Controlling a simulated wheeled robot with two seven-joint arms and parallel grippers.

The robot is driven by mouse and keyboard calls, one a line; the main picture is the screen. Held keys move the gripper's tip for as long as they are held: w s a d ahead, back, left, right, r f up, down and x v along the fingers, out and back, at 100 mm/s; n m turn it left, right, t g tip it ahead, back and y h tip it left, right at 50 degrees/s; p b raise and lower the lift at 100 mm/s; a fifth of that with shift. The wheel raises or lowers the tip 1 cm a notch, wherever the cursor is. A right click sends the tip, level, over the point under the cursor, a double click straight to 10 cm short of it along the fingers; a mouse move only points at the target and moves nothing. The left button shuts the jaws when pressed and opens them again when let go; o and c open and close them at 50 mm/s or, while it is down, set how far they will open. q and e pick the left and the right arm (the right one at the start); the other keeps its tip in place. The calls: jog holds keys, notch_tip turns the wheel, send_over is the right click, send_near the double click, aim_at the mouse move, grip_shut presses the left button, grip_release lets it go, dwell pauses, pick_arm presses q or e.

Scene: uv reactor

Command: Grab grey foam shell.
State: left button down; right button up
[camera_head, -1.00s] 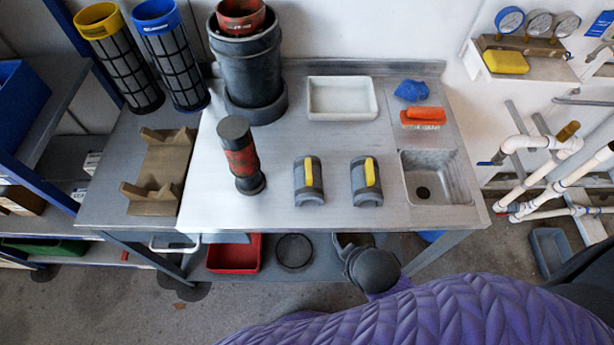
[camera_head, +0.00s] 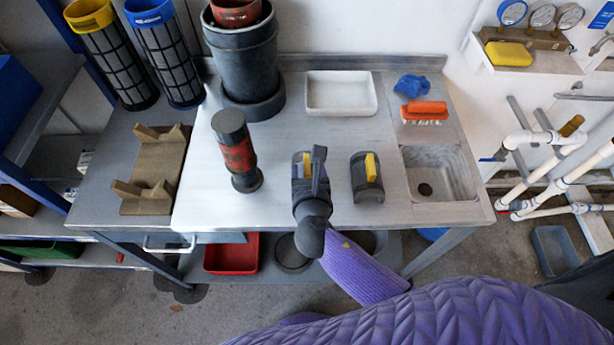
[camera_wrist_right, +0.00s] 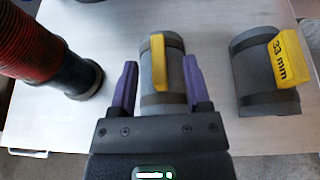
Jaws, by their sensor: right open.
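Two grey foam shells with yellow tags lie on the table. The left shell (camera_head: 299,163) is partly hidden by my right gripper (camera_head: 315,170) in the head view. In the right wrist view this shell (camera_wrist_right: 174,55) lies between the two purple fingers of my right gripper (camera_wrist_right: 157,85), which are open, one on each side. I cannot tell whether they touch it. The right shell (camera_head: 367,180) stands clear to the right; its tag reads "33 mm" in the right wrist view (camera_wrist_right: 265,85). My left gripper is not in view.
A red and dark cylinder (camera_head: 238,152) stands just left of the left shell. A white tray (camera_head: 341,94), a red brush (camera_head: 425,112) and a blue cloth (camera_head: 412,85) lie behind. A sink (camera_head: 440,174) is at the right. A wooden cradle (camera_head: 153,172) is at the left.

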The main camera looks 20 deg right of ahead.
aim_at(308, 168)
jog(key=x, duration=0.3)
jog(key=shift+w+a+f+b, duration=0.1)
jog(key=shift+f+b, duration=0.15)
jog(key=shift+b, duration=0.15)
jog(key=shift+r, duration=0.1)
grip_shut()
